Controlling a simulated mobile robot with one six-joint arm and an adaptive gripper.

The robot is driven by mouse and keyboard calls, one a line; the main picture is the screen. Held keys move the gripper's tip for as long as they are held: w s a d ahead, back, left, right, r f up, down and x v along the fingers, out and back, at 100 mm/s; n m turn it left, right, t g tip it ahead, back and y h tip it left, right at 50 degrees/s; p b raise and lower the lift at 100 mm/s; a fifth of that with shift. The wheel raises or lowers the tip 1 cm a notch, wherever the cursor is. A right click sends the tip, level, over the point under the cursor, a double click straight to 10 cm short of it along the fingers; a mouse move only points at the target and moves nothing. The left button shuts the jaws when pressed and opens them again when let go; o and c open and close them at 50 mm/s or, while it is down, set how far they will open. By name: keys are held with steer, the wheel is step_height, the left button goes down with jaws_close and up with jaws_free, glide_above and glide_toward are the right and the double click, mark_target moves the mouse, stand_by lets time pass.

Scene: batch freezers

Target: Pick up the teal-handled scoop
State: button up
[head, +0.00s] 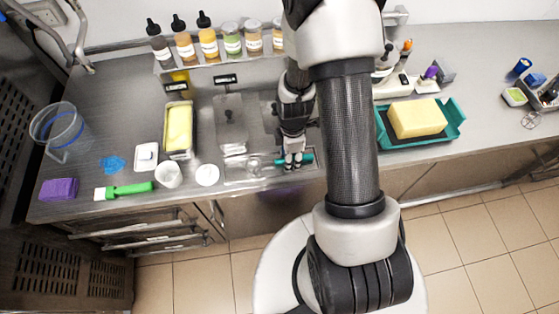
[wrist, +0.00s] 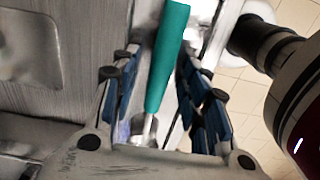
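The teal-handled scoop (head: 307,159) lies near the front edge of the counter, with its metal end toward the left in the head view. My gripper (head: 293,165) is directly over its handle and covers part of it. In the wrist view, the teal handle (wrist: 166,62) runs between the two blue-padded fingers of my gripper (wrist: 160,52). The fingers are spread, with a visible gap on the left of the handle and a narrower one on the right. I cannot tell whether the right pad touches it.
A lidded metal pan (head: 231,138) stands left of my gripper. A teal tray (head: 451,126) with a yellow block (head: 417,118) is to the right. A white cup (head: 168,176), a white round item (head: 207,175) and a green-handled brush (head: 128,189) lie left along the front.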

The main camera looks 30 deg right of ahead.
jaws_close()
stand_by(0.3)
